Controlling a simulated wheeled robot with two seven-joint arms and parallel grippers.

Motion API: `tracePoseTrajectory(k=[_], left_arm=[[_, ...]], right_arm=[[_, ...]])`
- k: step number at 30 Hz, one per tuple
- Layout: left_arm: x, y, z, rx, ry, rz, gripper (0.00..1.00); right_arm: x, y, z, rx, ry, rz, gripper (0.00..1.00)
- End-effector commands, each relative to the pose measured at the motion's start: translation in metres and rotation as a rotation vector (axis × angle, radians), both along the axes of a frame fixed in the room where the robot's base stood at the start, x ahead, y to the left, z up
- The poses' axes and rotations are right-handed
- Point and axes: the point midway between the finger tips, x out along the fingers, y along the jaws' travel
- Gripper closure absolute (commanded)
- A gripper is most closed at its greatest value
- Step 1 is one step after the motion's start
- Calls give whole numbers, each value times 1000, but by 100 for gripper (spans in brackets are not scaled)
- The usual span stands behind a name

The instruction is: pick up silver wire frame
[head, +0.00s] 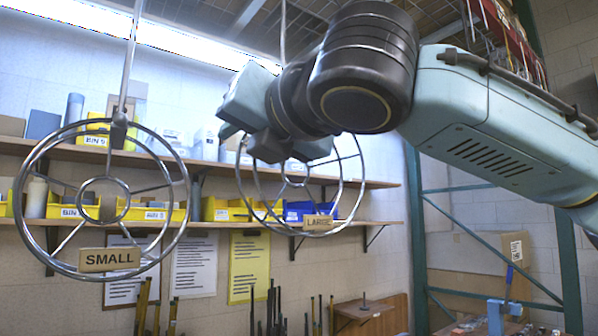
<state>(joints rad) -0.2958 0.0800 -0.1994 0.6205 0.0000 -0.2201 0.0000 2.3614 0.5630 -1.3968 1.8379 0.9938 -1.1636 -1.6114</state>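Two silver wire frames hang in the head view, each a round hoop with spokes and a small centre ring. The left frame (119,127) hangs from a thin rod and bears a tan tag (110,260) reading SMALL. The other frame (362,178) hangs near the middle, with a tan tag (318,222) reading LARGE. My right gripper (277,148) reaches in from the upper right and covers the top of the LARGE frame. I cannot tell whether it touches that frame, nor whether its fingers are open. My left gripper is not in view.
Behind are two wall shelves (200,224) with yellow bins (228,210), a blue bin (305,209) and boxes. Papers (248,268) hang below, above several upright tool handles. A green metal rack (418,230) stands at right. Open air lies between the two frames.

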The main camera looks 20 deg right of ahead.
Motion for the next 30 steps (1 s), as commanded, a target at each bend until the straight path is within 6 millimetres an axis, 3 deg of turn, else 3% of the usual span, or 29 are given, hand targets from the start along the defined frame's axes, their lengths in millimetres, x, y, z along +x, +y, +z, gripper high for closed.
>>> tracePoseTrajectory(k=[1,6,19,23,30], left_arm=[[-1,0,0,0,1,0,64],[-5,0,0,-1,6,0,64],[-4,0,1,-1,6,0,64],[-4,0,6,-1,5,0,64],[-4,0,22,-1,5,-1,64]], right_arm=[[0,0,0,0,0,1,77],[0,1,0,0,0,2,99],[0,1,3,1,0,2,100],[0,1,19,2,-1,3,100],[0,2,69,4,-1,3,100]])
